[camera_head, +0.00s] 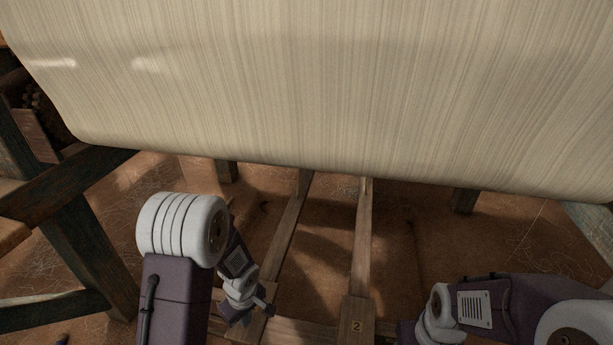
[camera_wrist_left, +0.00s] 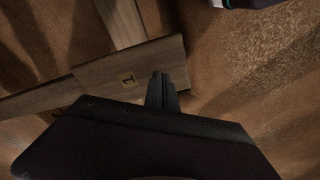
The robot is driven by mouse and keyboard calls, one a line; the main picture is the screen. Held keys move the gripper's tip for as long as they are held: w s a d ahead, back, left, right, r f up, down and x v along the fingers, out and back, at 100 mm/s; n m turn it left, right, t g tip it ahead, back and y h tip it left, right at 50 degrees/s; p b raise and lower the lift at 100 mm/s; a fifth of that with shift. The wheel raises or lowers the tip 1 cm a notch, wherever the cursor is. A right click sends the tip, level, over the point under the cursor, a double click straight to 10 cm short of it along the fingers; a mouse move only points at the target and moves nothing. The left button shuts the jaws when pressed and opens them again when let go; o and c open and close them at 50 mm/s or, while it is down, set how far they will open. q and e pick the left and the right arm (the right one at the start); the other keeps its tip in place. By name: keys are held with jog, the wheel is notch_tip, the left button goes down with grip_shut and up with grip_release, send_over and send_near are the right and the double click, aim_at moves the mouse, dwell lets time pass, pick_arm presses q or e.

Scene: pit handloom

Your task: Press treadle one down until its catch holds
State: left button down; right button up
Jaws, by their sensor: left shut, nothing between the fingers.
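Treadle one (camera_head: 282,238) is the left of two long wooden treadles running under the loom. In the left wrist view its wide foot board, marked "1" (camera_wrist_left: 95,84), lies close by. My left gripper (camera_head: 268,308) is shut and empty, low over the front part of treadle one. In the left wrist view the closed fingertips (camera_wrist_left: 159,80) overlap the board to the right of its number. I cannot tell whether they touch it. The catch cannot be made out. My right arm comes in from the right, and its gripper's fingers cannot be made out at the bottom edge.
Treadle two (camera_head: 357,318), marked "2", runs just right of treadle one. A wide sheet of pale cloth or warp (camera_head: 330,90) spans the top and hides the treadles' far ends. Dark timber frame legs (camera_head: 95,240) stand at the left. The earthen floor lies below.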

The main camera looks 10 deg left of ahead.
dwell(0.4)
pick_arm(q)
notch_tip(320, 180, up, 7)
jog(key=p, duration=0.5)
jog(key=shift+p, duration=0.4)
jog(key=w+r+n+t+h+p, duration=0.1)
jog(key=w+r+n+p, duration=0.2)
jog(key=w+p, duration=0.4)
jog(key=s+a+r+n+g+p, duration=0.2)
jog(key=s+p, duration=0.6)
jog(key=p, duration=0.8)
jog(key=a+n, duration=0.1)
jog(key=a, duration=0.1)
jog(key=shift+s+a+r, duration=0.15)
jog(key=shift+a+r, duration=0.1)
jog(key=shift+a, duration=0.15)
